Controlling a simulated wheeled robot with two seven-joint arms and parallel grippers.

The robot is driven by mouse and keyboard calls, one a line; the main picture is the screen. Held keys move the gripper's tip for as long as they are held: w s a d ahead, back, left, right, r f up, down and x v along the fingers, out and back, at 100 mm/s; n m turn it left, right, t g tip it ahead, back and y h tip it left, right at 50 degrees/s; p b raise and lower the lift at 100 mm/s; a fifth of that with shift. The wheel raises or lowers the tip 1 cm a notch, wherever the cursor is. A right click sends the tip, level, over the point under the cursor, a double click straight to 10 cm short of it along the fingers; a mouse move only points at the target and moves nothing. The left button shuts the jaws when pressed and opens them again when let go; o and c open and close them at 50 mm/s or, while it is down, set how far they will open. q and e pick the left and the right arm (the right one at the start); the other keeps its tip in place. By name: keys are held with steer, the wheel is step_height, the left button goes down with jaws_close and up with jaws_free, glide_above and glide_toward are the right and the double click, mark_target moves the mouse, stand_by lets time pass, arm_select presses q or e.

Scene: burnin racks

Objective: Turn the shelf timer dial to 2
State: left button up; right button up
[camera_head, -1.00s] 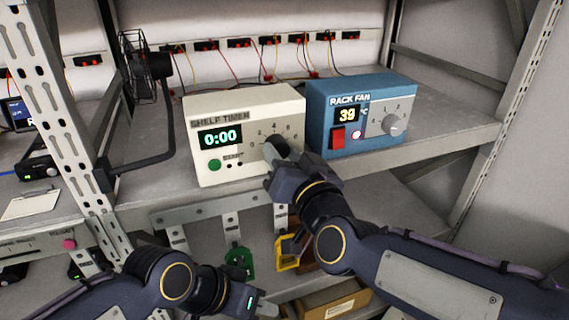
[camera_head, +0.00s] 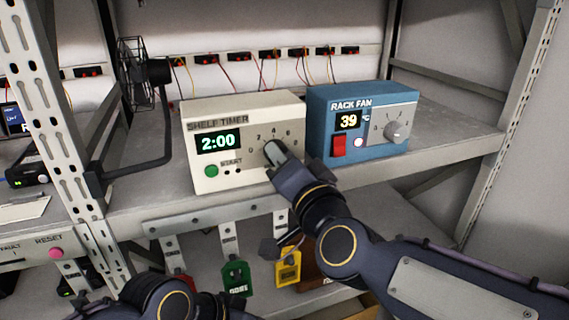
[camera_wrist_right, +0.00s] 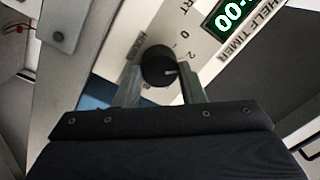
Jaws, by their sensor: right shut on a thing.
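The cream shelf timer box (camera_head: 222,180) stands on the shelf, and its green display (camera_head: 218,141) reads 2:00. Its dark dial (camera_wrist_right: 158,66) shows in the right wrist view, with a light pointer mark on its right side; exactly which numeral it points at is hard to tell. My right gripper (camera_head: 276,152) is shut on the dial, one finger on each side of it in the right wrist view (camera_wrist_right: 162,82). In the head view the gripper hides most of the dial. My left arm shows at the bottom edge, its fingertips out of frame.
The blue rack fan box (camera_head: 362,150), reading 39, stands right beside the timer. A black fan (camera_head: 140,75) on a bent arm is at left. Coloured tags (camera_head: 236,277) hang below the shelf edge. Metal uprights (camera_head: 75,130) bound the rack.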

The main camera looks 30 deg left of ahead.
steer(key=o, duration=1)
steer(key=shift+d, duration=0.1)
steer(key=v, duration=0.7)
steer(key=shift+s+d+b, duration=0.25)
steer(key=shift+b, duration=0.15)
